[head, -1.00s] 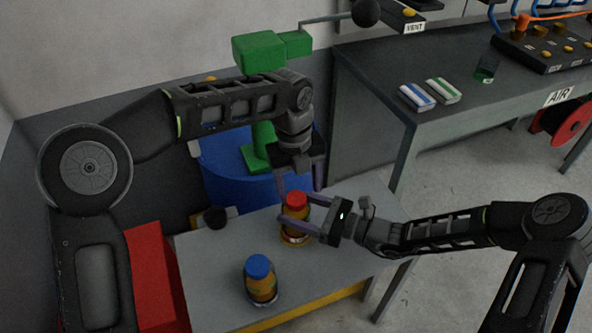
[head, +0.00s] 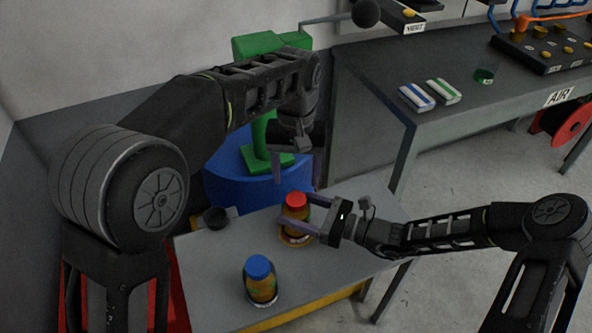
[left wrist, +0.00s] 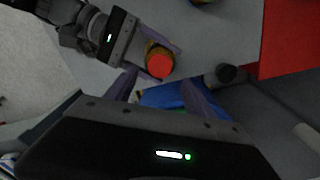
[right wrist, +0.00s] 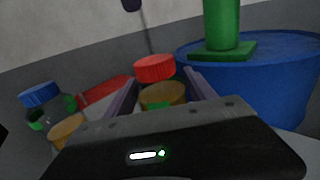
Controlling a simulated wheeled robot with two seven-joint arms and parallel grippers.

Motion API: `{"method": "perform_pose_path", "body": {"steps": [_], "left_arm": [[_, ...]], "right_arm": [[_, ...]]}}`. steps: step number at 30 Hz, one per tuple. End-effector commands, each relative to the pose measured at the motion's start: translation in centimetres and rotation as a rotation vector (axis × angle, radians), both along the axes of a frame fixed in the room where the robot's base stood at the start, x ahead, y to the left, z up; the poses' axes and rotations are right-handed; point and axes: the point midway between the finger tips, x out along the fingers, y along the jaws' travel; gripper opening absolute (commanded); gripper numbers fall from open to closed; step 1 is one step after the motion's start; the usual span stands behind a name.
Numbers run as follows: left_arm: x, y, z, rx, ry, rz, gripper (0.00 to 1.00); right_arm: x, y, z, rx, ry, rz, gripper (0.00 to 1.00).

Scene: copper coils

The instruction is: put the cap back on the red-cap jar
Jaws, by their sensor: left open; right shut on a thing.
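The red-cap jar (head: 297,228) stands upright on the small grey table, amber inside. Its red cap (head: 295,199) sits on top of the jar, and it shows in the right wrist view (right wrist: 155,68). I cannot tell whether it is screwed tight. My right gripper (head: 299,211) is shut around the jar's body from the right. My left gripper (head: 298,172) is open and empty above the cap, apart from it. In the left wrist view the cap (left wrist: 160,66) shows just beyond the left fingertips.
A blue-cap jar (head: 260,280) stands nearer on the grey table (head: 215,285). A small dark round object (head: 215,217) is at the table's left back edge. A blue drum (head: 235,180) with a green stand (head: 262,155) is behind. A dark bench (head: 440,125) is at the right.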

Motion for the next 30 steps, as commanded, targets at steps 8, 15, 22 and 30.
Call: {"method": "perform_pose_path", "body": {"steps": [8, 15, 22, 30], "left_arm": [[0.1, 0.0, 0.4, -0.001, -0.007, 0.104, 0.62], [0.1, 0.0, 0.3, -0.001, -0.006, 0.101, 0.62], [0.0, 0.0, -1.3, 0.001, -0.004, 0.1, 0.62], [0.0, 0.1, -5.1, 0.001, -0.003, 0.101, 0.62]], "right_arm": [[0.0, 0.0, 0.0, 0.0, 0.0, 0.0, 0.0], [0.0, 0.0, 0.0, 0.0, 0.0, 0.0, 0.0], [0.0, 0.0, 0.0, 0.0, 0.0, 0.0, 0.0], [0.0, 0.0, 0.0, 0.0, 0.0, 0.0, 0.0]]}}
